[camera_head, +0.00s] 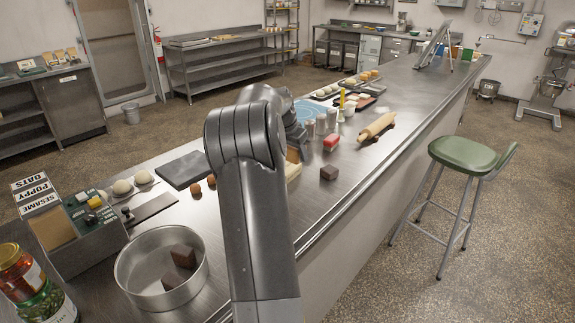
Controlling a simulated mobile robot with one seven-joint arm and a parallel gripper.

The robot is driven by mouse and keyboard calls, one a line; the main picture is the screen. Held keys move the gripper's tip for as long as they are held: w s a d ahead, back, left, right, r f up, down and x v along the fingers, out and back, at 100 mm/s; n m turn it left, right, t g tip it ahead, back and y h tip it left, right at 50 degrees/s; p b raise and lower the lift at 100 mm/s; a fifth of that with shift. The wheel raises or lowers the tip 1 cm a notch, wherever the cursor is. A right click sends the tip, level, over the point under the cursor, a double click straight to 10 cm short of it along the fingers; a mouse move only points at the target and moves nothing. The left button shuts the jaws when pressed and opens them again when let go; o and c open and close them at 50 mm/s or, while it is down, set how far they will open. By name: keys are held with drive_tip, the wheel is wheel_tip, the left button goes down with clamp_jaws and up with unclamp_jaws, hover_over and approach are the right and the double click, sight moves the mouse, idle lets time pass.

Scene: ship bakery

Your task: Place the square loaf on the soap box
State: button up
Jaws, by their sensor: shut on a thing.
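My gripper (296,143) is above the counter, partly hidden behind my own arm. It is shut on a brown piece (293,155) that looks like the square loaf, of which only a small part shows. A dark brown block (328,173) sits apart on the counter, nearer the front edge.
A round tin (128,272) with dark brown pieces is at the front left. A green stool (466,156) stands beside the counter.

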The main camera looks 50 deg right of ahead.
sight(290, 171)
drive_tip(key=w, duration=0.1)
drive_tip(key=w+f, duration=0.2)
drive_tip(key=shift+a, duration=0.3)
drive_tip(key=shift+f, duration=1.95)
drive_tip(key=o, duration=1.1)
drive_tip(key=shift+f, duration=0.15)
drive_tip(key=shift+c, duration=0.2)
